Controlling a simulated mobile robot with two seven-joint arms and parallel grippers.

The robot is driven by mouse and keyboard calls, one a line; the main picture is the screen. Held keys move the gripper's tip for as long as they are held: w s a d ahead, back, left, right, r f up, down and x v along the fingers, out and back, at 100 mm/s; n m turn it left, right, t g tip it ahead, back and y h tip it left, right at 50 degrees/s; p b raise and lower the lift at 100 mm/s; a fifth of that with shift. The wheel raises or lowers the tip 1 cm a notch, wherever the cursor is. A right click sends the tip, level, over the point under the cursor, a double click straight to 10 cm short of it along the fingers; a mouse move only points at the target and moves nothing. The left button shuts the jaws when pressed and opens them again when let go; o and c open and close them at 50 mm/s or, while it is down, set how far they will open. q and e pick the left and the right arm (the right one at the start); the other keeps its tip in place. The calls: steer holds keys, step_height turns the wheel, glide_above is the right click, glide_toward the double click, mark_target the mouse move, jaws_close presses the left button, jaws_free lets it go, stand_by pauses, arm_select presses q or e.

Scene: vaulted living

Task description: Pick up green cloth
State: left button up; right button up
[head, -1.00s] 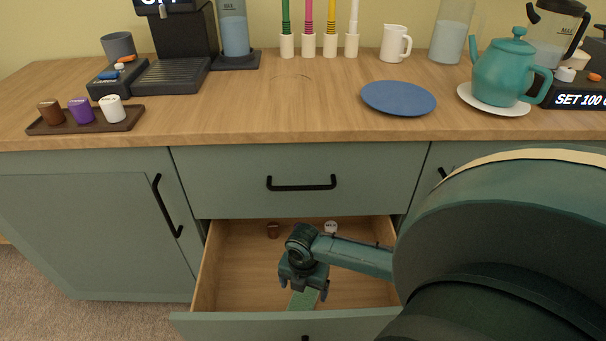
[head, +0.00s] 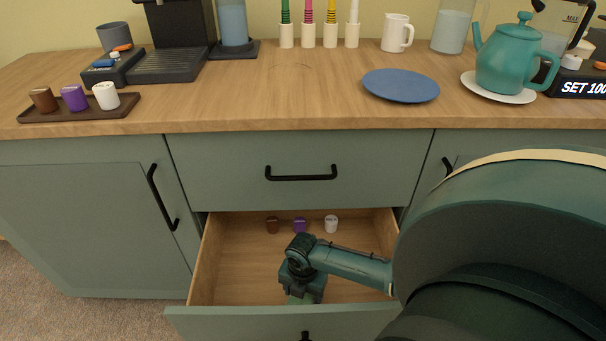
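The green cloth (head: 300,299) lies in the open lower drawer (head: 225,285), close to its front panel. Only a small part of it shows below my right gripper (head: 301,296). My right arm reaches in from the right, and the gripper points down into the drawer right at the cloth. The gripper's body hides most of the cloth and its own fingertips, so I cannot tell whether the fingers are closed on it. My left gripper is out of view.
A brown capsule (head: 272,225), a purple capsule (head: 299,225) and a white capsule (head: 331,224) stand at the drawer's back. The upper drawer (head: 300,195) is shut. On the counter, a blue plate (head: 400,86) and a teal teapot (head: 515,60) stand at the right.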

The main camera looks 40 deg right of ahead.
steer(key=c, duration=0.7)
steer(key=shift+r, duration=0.1)
